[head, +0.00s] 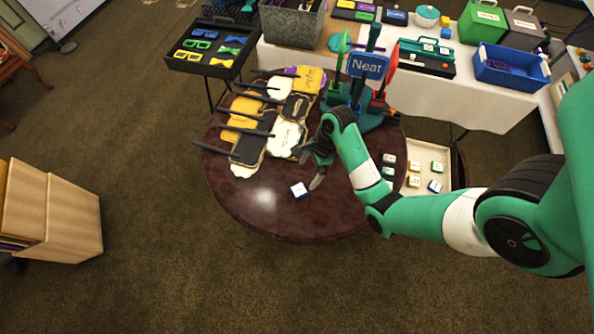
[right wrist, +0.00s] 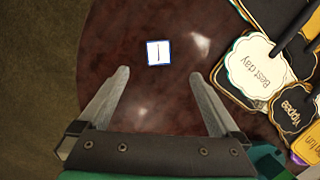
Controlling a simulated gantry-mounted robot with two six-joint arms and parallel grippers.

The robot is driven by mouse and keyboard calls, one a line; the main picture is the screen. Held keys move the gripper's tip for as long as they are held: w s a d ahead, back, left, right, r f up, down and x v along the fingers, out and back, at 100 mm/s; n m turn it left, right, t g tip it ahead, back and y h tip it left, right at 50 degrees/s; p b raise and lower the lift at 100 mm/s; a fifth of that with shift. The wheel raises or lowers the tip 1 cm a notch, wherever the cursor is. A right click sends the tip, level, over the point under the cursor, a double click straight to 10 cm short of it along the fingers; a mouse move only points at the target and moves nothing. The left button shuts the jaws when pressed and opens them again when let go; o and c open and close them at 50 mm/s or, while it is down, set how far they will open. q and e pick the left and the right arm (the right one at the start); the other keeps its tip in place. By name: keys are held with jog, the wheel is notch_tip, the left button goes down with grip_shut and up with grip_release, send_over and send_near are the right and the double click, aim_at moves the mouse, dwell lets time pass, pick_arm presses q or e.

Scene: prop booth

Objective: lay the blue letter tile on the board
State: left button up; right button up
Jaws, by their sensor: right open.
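The blue letter tile (head: 299,189) is a small white square with a blue edge. It lies alone near the front of the dark red round table, and in the right wrist view the tile (right wrist: 158,53) is just beyond the fingertips, roughly centred between them. My right gripper (head: 313,170) is open and empty, just right of the tile in the head view; its two fingers also show in the right wrist view (right wrist: 158,77). A cream board (head: 425,157) with several letter tiles is at the right, partly behind my right arm. My left gripper is out of view.
Several prop signs on dark handles (head: 287,137) cover the table's left and back. A rack with a blue "Neat" sign (head: 367,66) stands at the back. The table's front (head: 265,215) is clear. A white table (head: 490,105) with boxes stands behind.

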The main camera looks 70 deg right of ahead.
jog(key=b, duration=0.5)
send_over(299, 190)
jog(key=s+d, duration=0.1)
jog(key=d, duration=0.1)
jog(key=f, duration=0.5)
jog(key=shift+s+a+f, duration=0.15)
jog(key=shift+a, duration=0.1)
jog(key=shift+a+f, duration=0.1)
jog(key=shift+f, duration=0.15)
jog(key=b+x, duration=0.4)
jog(key=shift+s+f, duration=0.1)
jog(key=shift+f, duration=0.25)
jog(key=shift+a+f+b, duration=0.15)
jog(key=shift+f+b, duration=0.1)
jog(key=shift+b, duration=0.15)
jog(key=shift+r, duration=0.15)
jog(key=c, duration=1.5)
jog(key=shift+o, duration=0.2)
jog(key=shift+r, duration=0.15)
